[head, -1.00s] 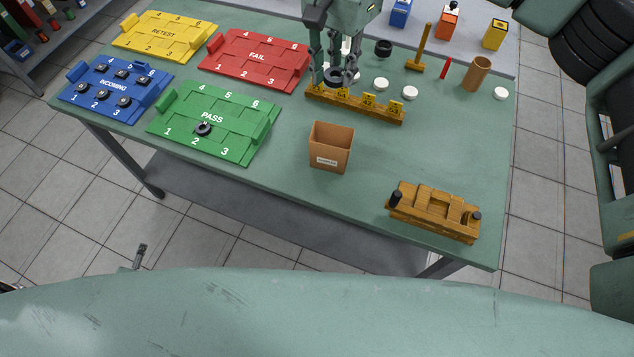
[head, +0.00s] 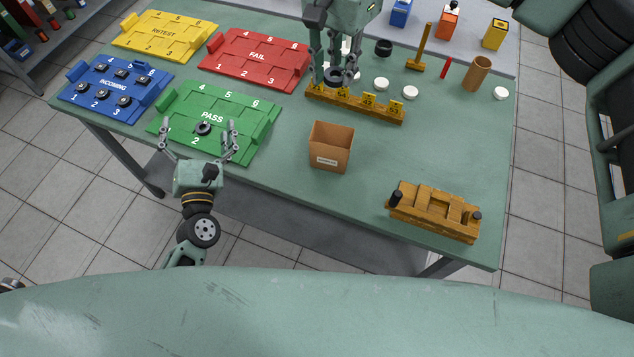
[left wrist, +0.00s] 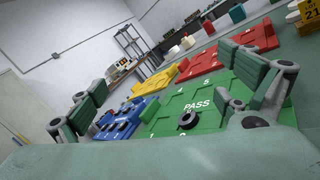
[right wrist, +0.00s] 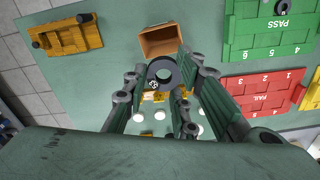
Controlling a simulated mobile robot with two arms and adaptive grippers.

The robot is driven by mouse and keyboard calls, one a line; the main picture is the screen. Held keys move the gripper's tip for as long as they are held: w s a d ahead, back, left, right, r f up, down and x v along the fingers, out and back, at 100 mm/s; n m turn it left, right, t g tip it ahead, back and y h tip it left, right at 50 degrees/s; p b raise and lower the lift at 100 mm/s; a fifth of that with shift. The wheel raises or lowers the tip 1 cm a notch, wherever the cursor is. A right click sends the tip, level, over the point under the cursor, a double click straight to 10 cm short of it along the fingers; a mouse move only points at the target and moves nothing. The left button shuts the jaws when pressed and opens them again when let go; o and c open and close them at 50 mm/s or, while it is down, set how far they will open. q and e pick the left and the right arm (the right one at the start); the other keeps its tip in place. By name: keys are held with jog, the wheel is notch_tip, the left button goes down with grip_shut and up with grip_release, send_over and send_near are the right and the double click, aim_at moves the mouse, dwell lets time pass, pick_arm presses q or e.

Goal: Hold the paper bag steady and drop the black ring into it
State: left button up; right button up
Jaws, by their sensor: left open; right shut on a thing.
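The open paper bag (head: 331,147) stands upright on the green table, with a small label on its front. It also shows in the right wrist view (right wrist: 160,40). My right gripper (head: 336,76) is shut on the black ring (right wrist: 164,73) and holds it above the wooden rack, behind the bag. The ring also shows in the head view (head: 334,77). My left gripper (head: 199,146) is open and empty, at the front edge of the green PASS tray, left of the bag. Another black ring (head: 203,128) lies on that tray; it shows between the left fingers in the left wrist view (left wrist: 188,120).
The PASS tray (head: 262,125), red FAIL tray (head: 255,60), yellow RETEST tray (head: 163,36) and blue INCOMING tray (head: 116,90) fill the left. A wooden rack (head: 355,104) lies behind the bag. A wooden fixture (head: 434,211) stands front right. Table between bag and fixture is clear.

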pick_arm(q)
jog(key=s+d+f+n+h, duration=0.1)
jog(key=s+d+f+h, duration=0.1)
jog(key=d, duration=0.6)
jog(key=s+d+f+h, duration=0.1)
jog(key=s+d+h, duration=0.1)
jog(key=d, duration=0.5)
jog(key=g+h, duration=0.2)
jog(key=h, duration=0.2)
send_near(334, 132)
jog(key=v, duration=0.4)
jog(key=shift+s+f, duration=0.15)
jog(key=shift+s, duration=0.25)
jog(key=shift+w+d, duration=0.15)
jog(key=shift+d, duration=0.05)
jog(key=x, duration=1.1)
jog(key=shift+w+a, duration=0.1)
jog(key=shift+w, duration=0.2)
jog(key=shift+c, duration=0.6)
